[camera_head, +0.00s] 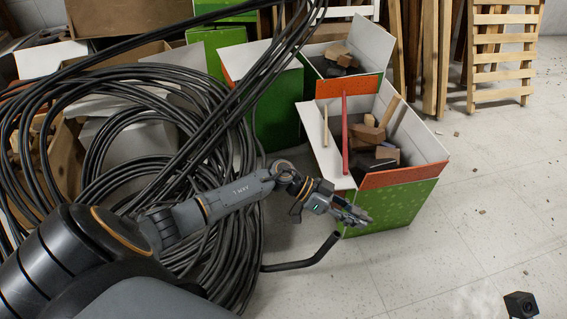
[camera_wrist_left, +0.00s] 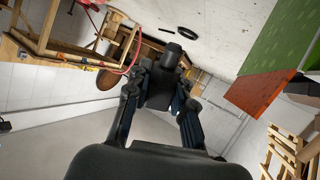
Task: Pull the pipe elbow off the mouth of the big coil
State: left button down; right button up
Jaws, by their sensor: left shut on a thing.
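The big coil (camera_head: 225,215) of black hose fills the left of the head view. Its free end runs out low to the right and bends up to an open mouth (camera_head: 335,237). My left gripper (camera_head: 352,214) is above and right of that mouth, with a visible gap between them. In the left wrist view, its fingers (camera_wrist_left: 162,100) are shut on a dark, stubby piece, which looks like the pipe elbow (camera_wrist_left: 160,88). The elbow is hard to tell from the fingers in the head view. My right gripper is not in view.
Open green boxes (camera_head: 393,208) with wooden pieces stand just behind my left gripper. A wooden pallet (camera_head: 500,55) leans at the back right. A small dark box-like thing (camera_head: 520,305) is at the lower right. The tiled floor (camera_head: 450,250) on the right is mostly clear.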

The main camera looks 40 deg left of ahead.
pick_arm(q)
jog(key=shift+w+d+r+p, duration=0.1)
jog(key=shift+w+r+p, duration=0.05)
jog(key=shift+r+p, duration=0.4)
jog(key=shift+w+d+r+p, duration=0.1)
jog(key=shift+r+p, duration=0.35)
jog(key=shift+p, duration=0.05)
